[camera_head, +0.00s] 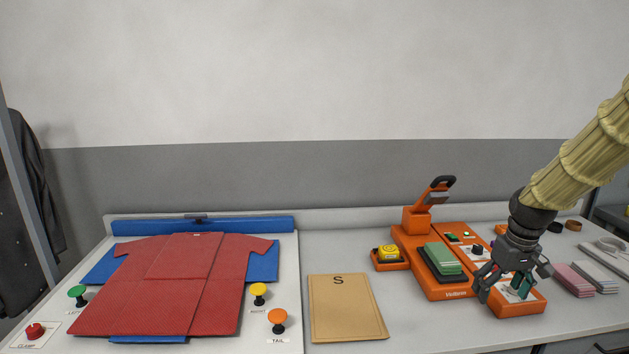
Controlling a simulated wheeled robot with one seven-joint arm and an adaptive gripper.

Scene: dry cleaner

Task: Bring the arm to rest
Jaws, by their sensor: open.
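My arm, in a yellowish ribbed sleeve, comes in from the right edge. My gripper (506,290) is open and points down over the right part of the orange machine (447,293). It hides some of that part. A small green item shows beside the fingers; I cannot tell whether they touch it. No object is clearly held.
A red shirt (150,290) lies on a blue folding board (262,262) at left, with coloured knobs around it. A brown envelope (345,310) marked S lies mid-table. A yellow tape measure (388,253) and pink cards (574,280) flank the machine.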

